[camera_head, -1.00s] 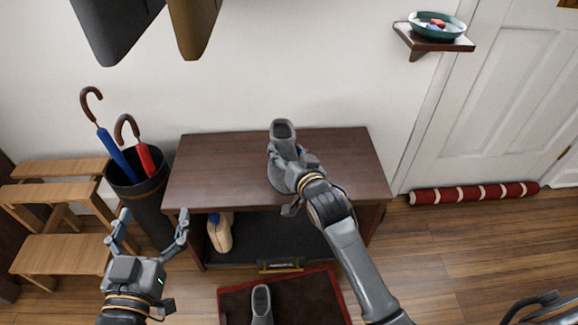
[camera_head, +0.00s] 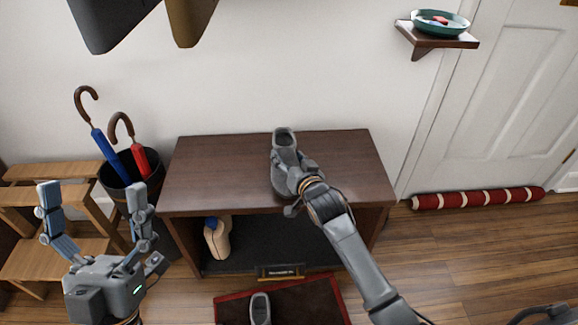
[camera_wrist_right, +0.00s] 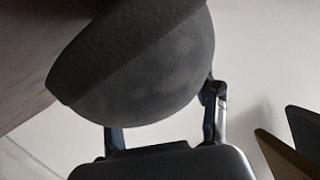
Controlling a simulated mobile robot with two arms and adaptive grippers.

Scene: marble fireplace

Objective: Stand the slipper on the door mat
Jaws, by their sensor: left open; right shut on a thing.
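A grey slipper (camera_head: 283,143) is at the middle of the dark wooden bench top, its open end toward the wall. My right gripper (camera_head: 302,178) is shut on it from the near side. In the right wrist view the dark slipper (camera_wrist_right: 150,70) fills the space between the fingers. I cannot tell whether it touches the bench. The dark door mat (camera_head: 310,303) with a red border lies on the floor in front of the bench. Another grey slipper (camera_head: 260,308) is on it, partly cut off by the frame. My left gripper (camera_head: 95,205) is open and empty at lower left.
An umbrella stand (camera_head: 115,178) and wooden steps (camera_head: 60,255) are at left. A rolled red draught stopper (camera_head: 475,198) lies by the door.

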